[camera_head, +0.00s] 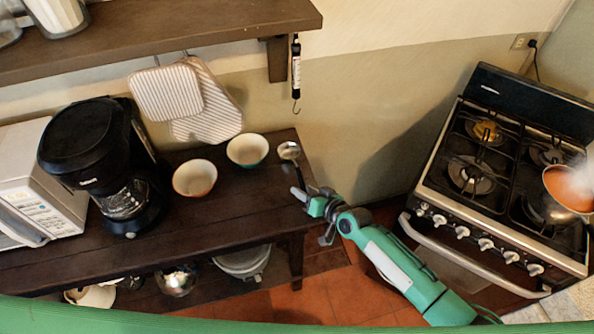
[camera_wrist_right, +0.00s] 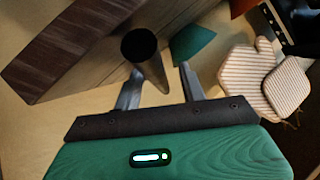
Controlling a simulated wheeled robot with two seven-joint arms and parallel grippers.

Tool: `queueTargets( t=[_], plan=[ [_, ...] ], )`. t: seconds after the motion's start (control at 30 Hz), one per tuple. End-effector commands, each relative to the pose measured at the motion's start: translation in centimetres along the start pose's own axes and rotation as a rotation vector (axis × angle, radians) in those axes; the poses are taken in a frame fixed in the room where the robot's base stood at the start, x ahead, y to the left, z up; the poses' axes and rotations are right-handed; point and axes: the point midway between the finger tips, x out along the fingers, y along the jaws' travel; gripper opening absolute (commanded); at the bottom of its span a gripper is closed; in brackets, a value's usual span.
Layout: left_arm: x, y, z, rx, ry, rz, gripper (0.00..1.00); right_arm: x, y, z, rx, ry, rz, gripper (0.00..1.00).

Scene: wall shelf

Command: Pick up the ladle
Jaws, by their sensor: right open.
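The ladle (camera_head: 289,151) is at the right end of the dark wooden table, with its round metal bowl toward the wall. Its handle runs down toward my right gripper (camera_head: 304,198), which is open at the table's right edge. In the right wrist view, the two fingers of my right gripper (camera_wrist_right: 158,88) stand apart. A dark round end with a tapering body (camera_wrist_right: 152,70) shows between and beyond them; it looks like part of the ladle, but I cannot tell which part. I cannot tell whether the fingers touch it. My left gripper is not in view.
Two bowls, one teal-rimmed (camera_head: 248,150) and one orange (camera_head: 195,178), stand left of the ladle. A coffee maker (camera_head: 95,160) and microwave (camera_head: 35,185) are further left. A wall shelf (camera_head: 160,35) overhangs the table. A stove (camera_head: 500,170) with a steaming pot (camera_head: 568,190) stands right.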

Motion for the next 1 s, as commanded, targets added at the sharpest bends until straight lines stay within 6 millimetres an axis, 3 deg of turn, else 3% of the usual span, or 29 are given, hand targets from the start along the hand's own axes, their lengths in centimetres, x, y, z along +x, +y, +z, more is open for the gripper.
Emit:
queueTargets(
  t=[0.37, 0.6, 1.0],
  plan=[
    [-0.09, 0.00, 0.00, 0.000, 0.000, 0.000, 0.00, 0.99, 0.01, 0.09, -0.001, -0.001, 0.000, 0.42],
    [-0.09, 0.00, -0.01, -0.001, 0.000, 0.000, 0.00, 0.96, 0.03, 0.09, -0.001, -0.001, 0.000, 0.00],
    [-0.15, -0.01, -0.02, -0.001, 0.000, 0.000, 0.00, 0.79, -0.35, -0.42, 0.001, 0.002, -0.002, 0.00]
  ],
)
